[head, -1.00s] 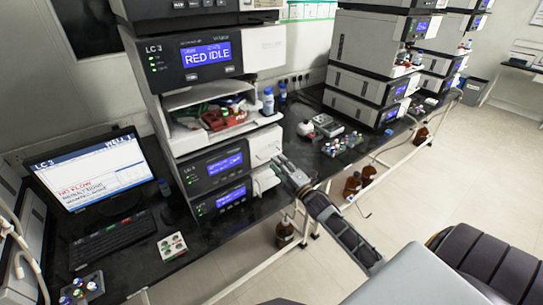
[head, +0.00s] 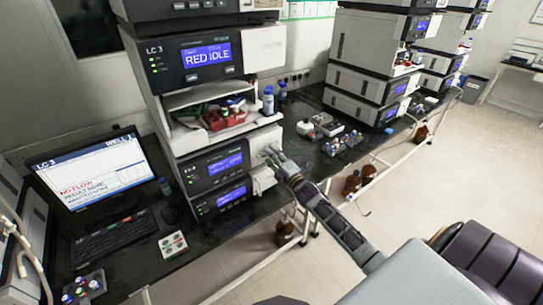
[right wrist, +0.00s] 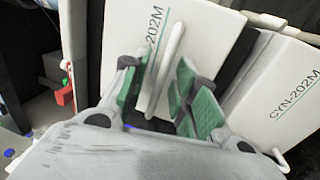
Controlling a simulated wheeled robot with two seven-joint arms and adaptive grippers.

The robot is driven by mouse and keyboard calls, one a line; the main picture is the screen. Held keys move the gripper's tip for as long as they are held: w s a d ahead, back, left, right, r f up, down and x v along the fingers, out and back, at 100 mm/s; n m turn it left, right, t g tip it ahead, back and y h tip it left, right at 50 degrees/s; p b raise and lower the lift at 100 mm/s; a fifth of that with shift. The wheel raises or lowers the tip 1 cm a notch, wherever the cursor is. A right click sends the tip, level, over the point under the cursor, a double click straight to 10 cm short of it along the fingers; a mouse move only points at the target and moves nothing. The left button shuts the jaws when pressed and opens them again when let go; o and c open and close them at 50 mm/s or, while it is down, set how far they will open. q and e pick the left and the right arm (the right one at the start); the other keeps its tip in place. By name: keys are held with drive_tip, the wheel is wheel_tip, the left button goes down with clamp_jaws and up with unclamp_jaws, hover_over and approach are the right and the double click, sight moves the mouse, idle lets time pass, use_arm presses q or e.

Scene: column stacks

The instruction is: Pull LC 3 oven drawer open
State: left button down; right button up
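The LC 3 stack (head: 205,120) stands at the left of the bench, its screen reading "RED IDLE". Below its open bay are two dark modules with blue displays and white front panels at their right. My right gripper (head: 270,157) is at the upper white panel (head: 257,137). In the right wrist view, a white panel (right wrist: 215,50) marked "-202M" carries a white bar handle (right wrist: 164,68). The green-padded fingers of my right gripper (right wrist: 163,95) are apart, one on each side of the handle; contact is unclear. The panel looks closed. My left gripper is not visible.
A second white panel (right wrist: 285,95) marked "CYN-202M" is close at the right of the wrist view. The open bay holds a red tray (head: 224,119). A monitor (head: 92,172) and keyboard (head: 115,236) are at left. Vials stand on the bench at right.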

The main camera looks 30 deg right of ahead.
drive_tip(key=shift+c, duration=0.4)
clamp_jaws()
drive_tip(key=shift+f, duration=0.1)
